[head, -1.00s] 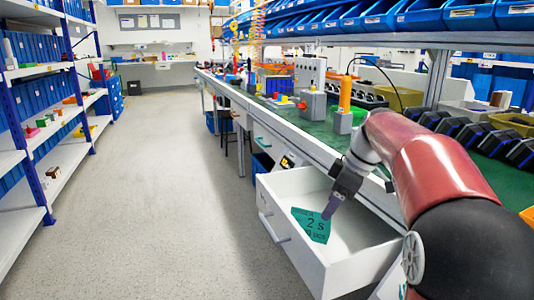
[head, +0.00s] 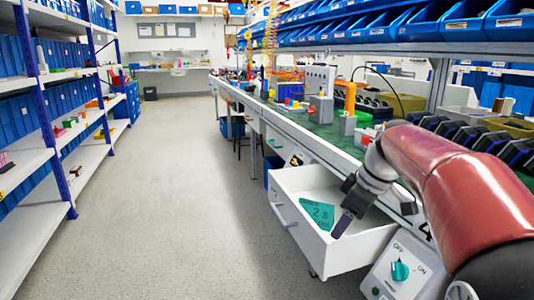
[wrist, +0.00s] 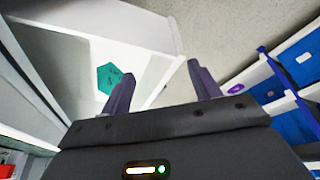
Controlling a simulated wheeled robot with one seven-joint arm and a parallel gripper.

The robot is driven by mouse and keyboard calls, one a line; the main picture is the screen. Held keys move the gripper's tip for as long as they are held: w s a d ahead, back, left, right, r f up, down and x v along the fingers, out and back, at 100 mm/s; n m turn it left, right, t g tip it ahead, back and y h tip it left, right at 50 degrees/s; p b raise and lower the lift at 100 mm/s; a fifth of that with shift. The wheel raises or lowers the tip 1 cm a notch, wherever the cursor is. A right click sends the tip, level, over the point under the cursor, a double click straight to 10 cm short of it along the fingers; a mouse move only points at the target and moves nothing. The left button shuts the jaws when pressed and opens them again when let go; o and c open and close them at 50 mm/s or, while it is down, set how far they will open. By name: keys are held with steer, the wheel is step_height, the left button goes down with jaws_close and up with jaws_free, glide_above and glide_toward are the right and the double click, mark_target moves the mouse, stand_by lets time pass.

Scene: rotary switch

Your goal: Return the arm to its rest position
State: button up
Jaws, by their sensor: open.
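My gripper (head: 342,222) hangs at the near wall of the open white drawer (head: 300,230) in the head view, fingers pointing down. In the wrist view my gripper (wrist: 162,84) shows two dark fingers spread apart with nothing between them. A rotary switch (head: 400,271) with a teal knob and OFF and ON marks is on a grey-white panel below my arm, right of the drawer. A teal label piece (head: 318,214) lies in the drawer. It also shows in the wrist view (wrist: 109,78).
The workbench (head: 322,135) runs along the right with several tools and blue bins above. A shelf rack (head: 55,160) stands at the left. The grey floor (head: 180,180) between them is clear. The open drawer juts into the aisle.

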steer(key=s+f+m+t+h, duration=0.1)
steer(key=s+f+m, duration=0.1)
steer(key=s, duration=0.5)
steer(key=s+a+f+m+t+h+p, duration=0.1)
steer(key=s+f+m, duration=0.1)
steer(key=s+m, duration=0.3)
steer(key=s+a+f+m+t+h, duration=0.1)
steer(key=s+f+m, duration=0.2)
steer(key=s, duration=0.8)
steer(key=shift+m+p, duration=0.3)
steer(key=shift+p, duration=0.05)
